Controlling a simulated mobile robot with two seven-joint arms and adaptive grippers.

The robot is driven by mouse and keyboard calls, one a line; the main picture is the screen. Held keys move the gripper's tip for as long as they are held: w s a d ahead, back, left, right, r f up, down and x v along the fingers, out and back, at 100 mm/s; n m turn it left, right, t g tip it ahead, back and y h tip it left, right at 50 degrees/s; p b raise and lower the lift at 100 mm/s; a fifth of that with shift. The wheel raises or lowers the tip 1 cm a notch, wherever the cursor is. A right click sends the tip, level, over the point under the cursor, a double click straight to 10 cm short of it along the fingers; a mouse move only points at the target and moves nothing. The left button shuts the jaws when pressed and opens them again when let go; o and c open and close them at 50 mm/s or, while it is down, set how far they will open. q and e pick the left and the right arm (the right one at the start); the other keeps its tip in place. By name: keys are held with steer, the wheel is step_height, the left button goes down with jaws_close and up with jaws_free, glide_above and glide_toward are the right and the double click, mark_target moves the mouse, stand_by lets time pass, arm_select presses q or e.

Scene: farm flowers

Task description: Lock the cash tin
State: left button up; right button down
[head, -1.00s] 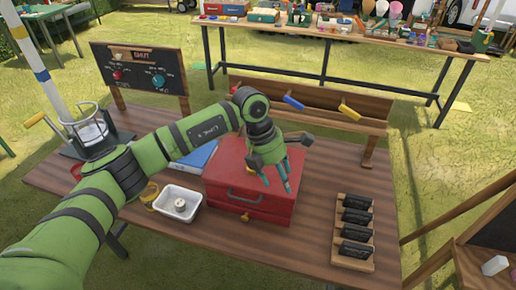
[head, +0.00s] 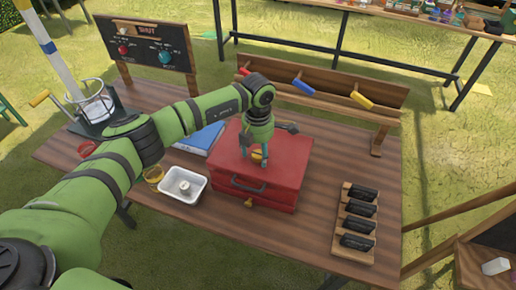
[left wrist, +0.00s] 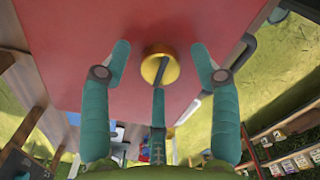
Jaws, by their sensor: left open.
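The red cash tin (head: 284,166) stands shut on the wooden table, with a dark handle on its front and a small gold piece (head: 249,203) low below it. A round gold lock (head: 257,156) sits on the lid, partly behind my fingers. My left gripper (head: 254,158) points down over the lid at this lock, open. In the left wrist view the red lid fills the upper middle, and the gold lock (left wrist: 153,70) with a dark slanted slot or bar lies between my spread teal fingers. I cannot tell whether they touch it. My right gripper is out of view.
A white tray (head: 166,190) with a small pale item stands left of the tin, beside a blue book-like object (head: 200,139). A rack of black blocks (head: 343,226) is at the right. A long trough (head: 330,98) and a "SHUT" board (head: 150,45) stand behind.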

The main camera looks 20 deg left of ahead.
arm_select(q)
steer(key=c, duration=1.1)
steer(key=shift+c, duration=0.3)
steer(key=shift+f+n+b, duration=0.15)
steer(key=shift+n+b, duration=0.75)
steer(key=shift+n, duration=0.5)
steer(key=n+b, duration=0.2)
steer(key=n, duration=0.3)
steer(key=shift+s, duration=0.1)
steer(key=n+b, duration=0.2)
steer(key=n, duration=0.3)
steer(key=shift+n, duration=0.4)
steer(key=shift+n+b, duration=0.65)
steer(key=shift+n, duration=1.55)
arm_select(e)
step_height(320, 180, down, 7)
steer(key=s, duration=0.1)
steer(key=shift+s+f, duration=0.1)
